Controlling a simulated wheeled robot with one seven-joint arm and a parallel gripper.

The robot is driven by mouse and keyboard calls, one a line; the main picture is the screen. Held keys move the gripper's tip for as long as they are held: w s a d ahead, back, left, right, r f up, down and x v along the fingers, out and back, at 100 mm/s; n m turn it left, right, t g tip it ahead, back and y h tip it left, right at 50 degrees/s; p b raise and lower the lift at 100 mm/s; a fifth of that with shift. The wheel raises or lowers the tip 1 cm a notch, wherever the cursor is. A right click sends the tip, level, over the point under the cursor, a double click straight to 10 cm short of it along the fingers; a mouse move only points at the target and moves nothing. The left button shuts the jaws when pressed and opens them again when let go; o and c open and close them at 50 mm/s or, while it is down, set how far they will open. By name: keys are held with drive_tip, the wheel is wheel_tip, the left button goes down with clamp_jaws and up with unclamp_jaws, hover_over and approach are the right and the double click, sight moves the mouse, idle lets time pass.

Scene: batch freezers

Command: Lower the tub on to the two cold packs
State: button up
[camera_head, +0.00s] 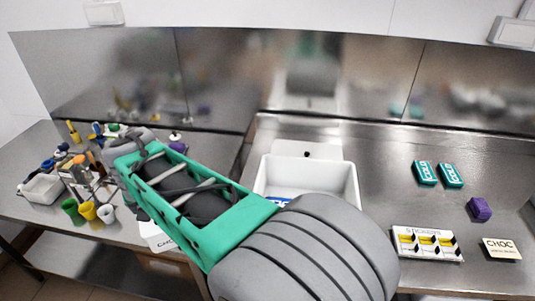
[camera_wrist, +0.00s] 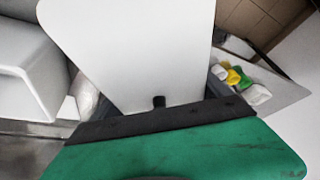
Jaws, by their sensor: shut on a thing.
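The two teal cold packs (camera_head: 425,172) and (camera_head: 451,175) lie side by side on the steel counter at the right, with nothing on top of them. The white tub (camera_head: 157,241), with partly visible CHOC lettering, shows below my green arm link at the left, mostly hidden by the arm. In the wrist view a large white surface, which appears to be the tub (camera_wrist: 130,45), fills the upper middle, close against my gripper (camera_wrist: 158,103). My gripper is shut on the tub, far left of the packs. Its fingertips are hidden in the head view.
A white basin (camera_head: 355,188) with something blue inside lies between the tub and the packs. A purple block (camera_head: 479,209), a striped tray (camera_head: 405,252) and a CHOC card (camera_head: 502,248) are near the packs. Coloured cups (camera_head: 87,210) stand at the left.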

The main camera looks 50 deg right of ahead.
drive_tip(key=s+d+r+m+g+h+p, duration=0.1)
drive_tip(key=s+d+m+p, duration=0.1)
drive_tip(key=d+m, duration=0.35)
drive_tip(key=s+d+r+m+g+h+p, duration=0.1)
drive_tip(key=s+d+m, duration=0.15)
drive_tip(key=d, duration=0.65)
drive_tip(key=s+d+m+g+y+p, duration=0.2)
drive_tip(key=s+d+m+g+p, duration=0.4)
drive_tip(key=s+d+m, duration=1.3)
drive_tip(key=shift+s+d+f+n+b, duration=0.1)
drive_tip(key=shift+s+f+n+b, duration=0.2)
drive_tip(key=shift+f+b, duration=1.5)
drive_tip(key=shift+s+d+f+n+b, duration=0.1)
drive_tip(key=shift+s+f+n+b, duration=0.5)
drive_tip(key=shift+f, duration=2.2)
drive_tip(key=shift+w+d+f+n+b, duration=0.1)
drive_tip(key=shift+f+n+b, duration=0.1)
drive_tip(key=shift+f+b, duration=1.75)
drive_tip(key=shift+f, duration=0.95)
drive_tip(key=o, duration=1.7)
drive_tip(key=shift+o, duration=1)
drive_tip(key=shift+f, duration=0.1)
